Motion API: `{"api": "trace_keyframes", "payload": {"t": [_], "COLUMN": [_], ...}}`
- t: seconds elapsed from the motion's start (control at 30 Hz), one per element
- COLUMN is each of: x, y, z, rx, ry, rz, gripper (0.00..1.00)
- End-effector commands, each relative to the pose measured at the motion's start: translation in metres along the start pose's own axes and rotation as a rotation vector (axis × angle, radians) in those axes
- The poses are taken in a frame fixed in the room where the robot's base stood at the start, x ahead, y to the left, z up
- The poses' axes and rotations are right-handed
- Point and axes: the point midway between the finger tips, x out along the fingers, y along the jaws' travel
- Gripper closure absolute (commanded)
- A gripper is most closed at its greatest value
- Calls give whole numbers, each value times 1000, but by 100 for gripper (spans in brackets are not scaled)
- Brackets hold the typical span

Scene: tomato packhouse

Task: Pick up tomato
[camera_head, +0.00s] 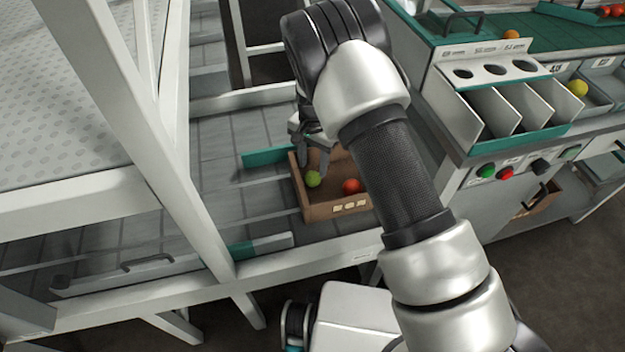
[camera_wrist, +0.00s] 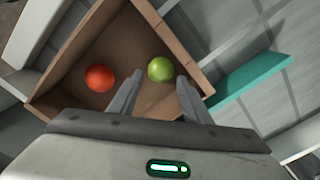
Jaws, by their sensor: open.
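A green tomato (camera_head: 313,179) and a red tomato (camera_head: 351,186) lie apart in a brown box (camera_head: 336,210) on the grey conveyor. In the wrist view the green tomato (camera_wrist: 161,69) is just beyond my fingertips, and the red tomato (camera_wrist: 100,77) is to its left, outside the fingers. My gripper (camera_wrist: 158,84) is open and empty, pointing down into the box; in the head view it (camera_head: 314,160) is at the box's left part, close to the green tomato. My arm hides the box's right back part in the head view.
Box walls (camera_wrist: 65,60) stand close around the tomatoes. A teal guide strip (camera_head: 268,157) lies behind the box. To the right is a sorting bench with slanted bins (camera_head: 500,105), buttons and a yellow tomato (camera_head: 577,88). A white frame post (camera_head: 150,130) stands left.

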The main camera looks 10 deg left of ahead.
Motion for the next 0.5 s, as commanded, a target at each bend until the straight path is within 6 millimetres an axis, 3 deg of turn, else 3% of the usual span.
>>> {"api": "trace_keyframes", "payload": {"t": [0.37, 0.5], "x": [47, 52], "y": [-1, -2], "z": [0, 0], "rx": [0, -1], "ry": [0, 2], "rz": [1, -1], "gripper": [56, 56]}}
